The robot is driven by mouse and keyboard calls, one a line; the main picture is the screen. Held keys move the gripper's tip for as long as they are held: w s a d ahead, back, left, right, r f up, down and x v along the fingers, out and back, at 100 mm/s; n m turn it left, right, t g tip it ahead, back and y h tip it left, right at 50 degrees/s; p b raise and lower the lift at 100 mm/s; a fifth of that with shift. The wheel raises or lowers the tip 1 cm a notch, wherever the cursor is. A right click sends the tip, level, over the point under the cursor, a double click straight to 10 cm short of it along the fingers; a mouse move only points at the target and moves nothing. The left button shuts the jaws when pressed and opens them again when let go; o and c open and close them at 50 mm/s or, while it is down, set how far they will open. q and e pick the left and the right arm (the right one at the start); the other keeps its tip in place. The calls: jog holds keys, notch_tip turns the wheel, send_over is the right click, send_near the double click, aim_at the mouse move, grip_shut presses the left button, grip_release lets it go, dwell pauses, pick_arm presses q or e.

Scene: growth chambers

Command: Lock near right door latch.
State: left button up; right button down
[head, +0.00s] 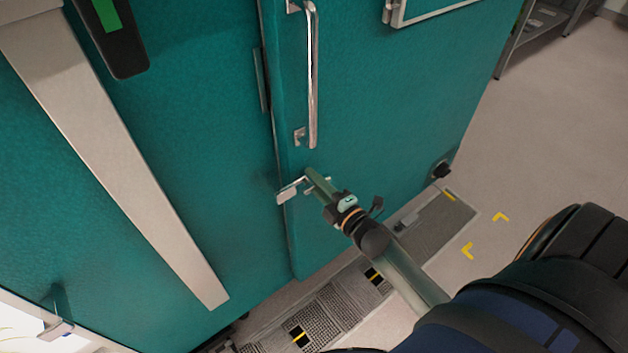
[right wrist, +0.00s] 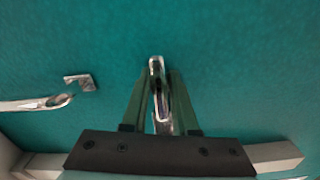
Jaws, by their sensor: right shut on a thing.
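The silver door latch (head: 288,193) sits at the edge of the teal right door (head: 380,110), below its long vertical handle (head: 312,80). Its flat end reaches left over the seam between the doors. My right gripper (head: 316,184) is at the latch, its fingers partly covering it. In the right wrist view, the two green fingers (right wrist: 160,92) are shut on the upright silver latch lever (right wrist: 158,78), one on each side. The door handle's end (right wrist: 50,102) shows to the left there. My left gripper is in neither view.
A teal panel (head: 170,130) with a pale diagonal strip (head: 110,150) lies left of the seam. A floor grate (head: 335,305) runs below the doors. A metal shelf (head: 540,30) stands at the upper right. The floor at right (head: 570,130) is clear.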

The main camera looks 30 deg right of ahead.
jog(key=c, duration=0.7)
grip_release()
jog(key=shift+s, duration=0.1)
jog(key=s, duration=0.8)
jog(key=s+d, duration=0.1)
jog(key=s, duration=0.3)
jog(key=shift+s+b, duration=0.15)
jog(key=shift+b, duration=0.25)
jog(key=a+f+m+g, duration=0.1)
jog(key=f+m, duration=0.1)
jog(key=m, duration=0.1)
jog(key=s+a+f+m+g+p, duration=0.1)
jog(key=a+m, duration=0.1)
jog(key=a+f+m+g, duration=0.2)
jog(key=m, duration=0.1)
jog(key=shift+s+a+f+m+h, duration=0.2)
jog(key=shift+s+f+m+h, duration=0.1)
jog(key=shift+s+h, duration=0.1)
jog(key=s+a+f+m+g, duration=0.1)
jog(key=s+a+m, duration=0.1)
jog(key=s+a+f+m+g+y, duration=0.1)
jog(key=s+a+f+m+g, duration=0.1)
jog(key=a, duration=0.1)
jog(key=s+a+f+m+g+y+p, duration=0.1)
jog(key=s+a+f+m+g, duration=0.1)
jog(key=a, duration=0.1)
jog(key=shift+a+f, duration=0.1)
jog(key=shift+a, duration=0.15)
